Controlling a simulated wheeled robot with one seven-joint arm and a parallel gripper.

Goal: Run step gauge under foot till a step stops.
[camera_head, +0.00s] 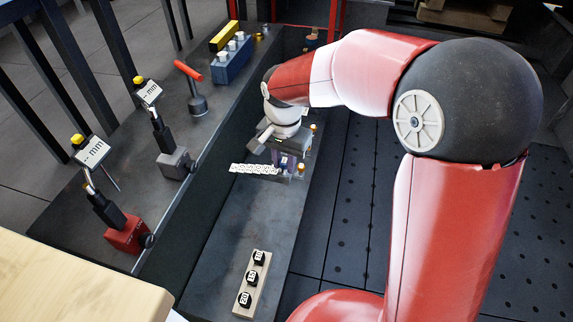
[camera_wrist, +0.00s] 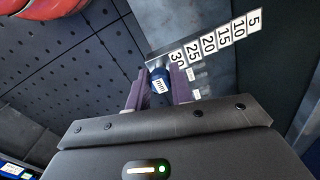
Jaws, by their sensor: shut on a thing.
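The step gauge (camera_head: 255,169) shows in the head view as a row of white number tags reaching left from under my gripper (camera_head: 287,160). In the wrist view, the step gauge (camera_wrist: 218,42) carries tags running from 5 at the far right end to 30 nearest my gripper (camera_wrist: 158,90). My purple fingers are shut on its dark, blue-topped handle, marked "mm" (camera_wrist: 160,80). I cannot clearly make out the foot; my gripper and wrist hide much of that spot. I cannot tell whether a step touches anything.
A wooden rack (camera_head: 262,292) with three dark numbered blocks lies near the front of the long plate. Two gauges reading "-- mm" stand left, on a red base (camera_head: 127,235) and a grey base (camera_head: 174,163). A red-handled tool (camera_head: 197,103) and blue block (camera_head: 233,67) are behind.

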